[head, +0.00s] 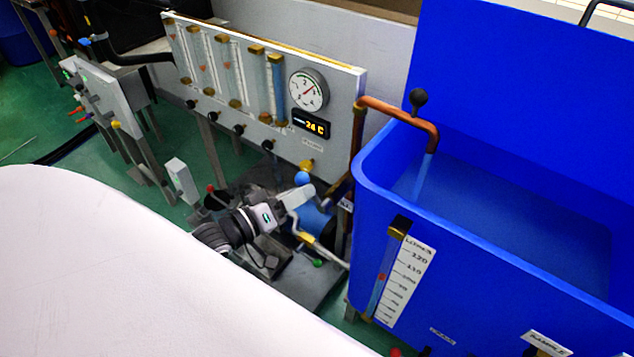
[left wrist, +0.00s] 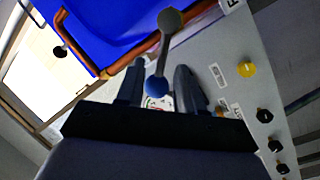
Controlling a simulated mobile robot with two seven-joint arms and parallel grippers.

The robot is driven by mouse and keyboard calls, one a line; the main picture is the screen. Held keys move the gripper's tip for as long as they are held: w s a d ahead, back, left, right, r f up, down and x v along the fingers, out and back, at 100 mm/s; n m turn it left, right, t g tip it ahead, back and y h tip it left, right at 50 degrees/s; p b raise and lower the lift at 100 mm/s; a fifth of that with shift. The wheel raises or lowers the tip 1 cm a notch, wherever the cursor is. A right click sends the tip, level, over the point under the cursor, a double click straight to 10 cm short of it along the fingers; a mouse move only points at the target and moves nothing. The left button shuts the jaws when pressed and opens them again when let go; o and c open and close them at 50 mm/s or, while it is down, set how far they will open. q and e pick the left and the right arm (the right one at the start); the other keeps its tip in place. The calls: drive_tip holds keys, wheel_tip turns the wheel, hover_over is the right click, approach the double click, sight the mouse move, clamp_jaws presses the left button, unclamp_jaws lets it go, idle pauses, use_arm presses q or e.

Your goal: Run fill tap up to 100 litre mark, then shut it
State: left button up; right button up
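The blue tank (head: 480,265) stands at the right, with a litre scale (head: 405,280) and a sight tube (head: 384,270) on its front. My left gripper (head: 285,203) is at a lever with a blue knob (head: 302,178), left of the tank. In the left wrist view the blue knob (left wrist: 155,87) lies between the spread fingers (left wrist: 160,88); contact is unclear. My right gripper is out of view.
A grey panel (head: 345,90) with flow tubes, a round gauge (head: 308,90) and a display stands behind the gripper. A yellow knob (head: 307,166) sits on the panel's lower right. A black knob (head: 418,97) tops the copper pipe. A white surface (head: 130,270) fills the lower left.

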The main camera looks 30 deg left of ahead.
use_arm(q)
drive_tip(key=shift+x, duration=2.4)
clamp_jaws()
